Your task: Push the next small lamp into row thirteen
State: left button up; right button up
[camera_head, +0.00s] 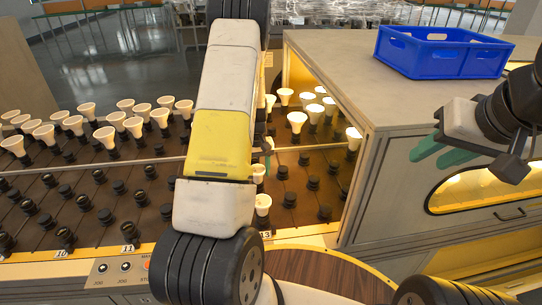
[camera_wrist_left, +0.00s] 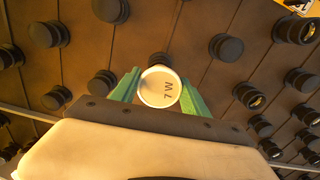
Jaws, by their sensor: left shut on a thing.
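A small white lamp marked 7 W (camera_wrist_left: 160,88) sits between the green fingers of my left gripper (camera_wrist_left: 158,90), which is shut on it. Its face points at the wrist camera and its base is hidden. In the head view my left arm covers most of this gripper; a green finger (camera_head: 268,147) shows at its right edge. Row thirteen's label (camera_head: 265,234) is on the rack's front edge, partly hidden by my arm. A white lamp (camera_head: 263,203) stands just behind that label. My right gripper (camera_head: 441,152) is open and empty beside the cabinet.
The brown rack (camera_head: 150,215) holds several black sockets in slanted rows, with white lamps (camera_head: 85,109) farther back. Lit lamps (camera_head: 297,120) stand inside the cabinet opening. A blue crate (camera_head: 440,55) sits on the cabinet (camera_head: 345,60), whose wall bounds the rack at right.

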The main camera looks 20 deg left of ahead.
pick_arm(q)
jog(key=o, duration=1.5)
jog(key=shift+c, duration=0.2)
notch_tip(320, 180, up, 8)
jog(key=shift+f, duration=0.15)
